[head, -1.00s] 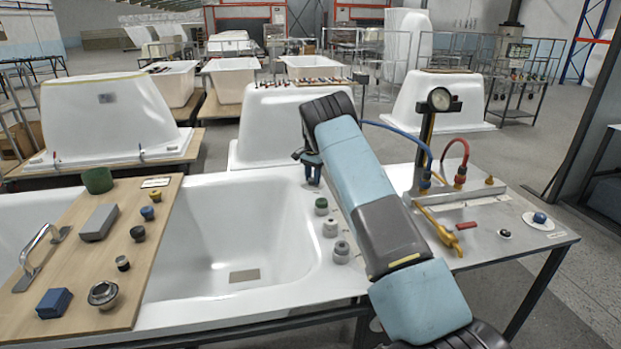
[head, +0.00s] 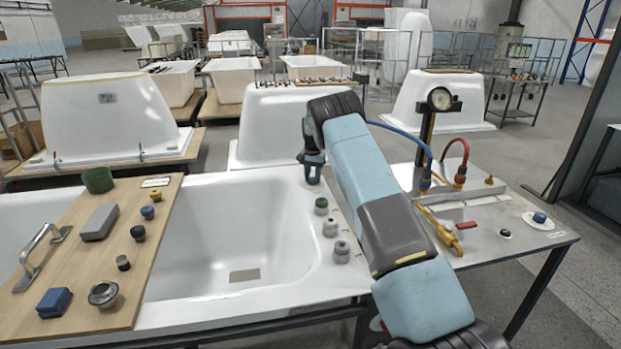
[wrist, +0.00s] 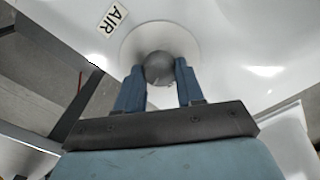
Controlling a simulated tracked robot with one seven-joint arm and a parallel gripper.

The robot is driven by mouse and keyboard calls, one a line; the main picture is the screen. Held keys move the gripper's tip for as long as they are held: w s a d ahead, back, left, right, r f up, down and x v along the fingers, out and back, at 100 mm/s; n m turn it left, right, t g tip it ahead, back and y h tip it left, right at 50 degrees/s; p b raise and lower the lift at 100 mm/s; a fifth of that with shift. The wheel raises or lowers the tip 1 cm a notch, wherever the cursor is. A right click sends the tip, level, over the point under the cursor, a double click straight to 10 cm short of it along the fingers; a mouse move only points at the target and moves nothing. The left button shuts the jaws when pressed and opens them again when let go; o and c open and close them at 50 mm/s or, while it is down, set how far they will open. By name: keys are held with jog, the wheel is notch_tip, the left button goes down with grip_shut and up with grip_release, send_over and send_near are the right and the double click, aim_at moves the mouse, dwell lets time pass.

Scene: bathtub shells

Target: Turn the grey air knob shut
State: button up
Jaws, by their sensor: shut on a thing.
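The grey air knob (wrist: 159,68) is a round, dark grey knob on a pale round plate on the white tub rim, with an "AIR" label (wrist: 112,18) beside it in the wrist view. My gripper's two blue fingers stand on either side of the knob and are shut on it. In the head view my gripper (head: 313,174) points down at the rim's far right corner. The knob is hidden there behind the fingers.
A wooden board (head: 75,260) with loose parts spans the tub's left. A gauge stand (head: 427,130) with hoses stands to the right.

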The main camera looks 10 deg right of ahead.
aim_at(312, 178)
jog(key=n, duration=0.7)
jog(key=shift+w+a+r, duration=0.15)
jog(key=n, duration=0.4)
jog(key=shift+n, duration=1.7)
jog(key=o, duration=1)
jog(key=shift+o, duration=0.2)
notch_tip(312, 178, up, 13)
jog(key=shift+r, duration=0.2)
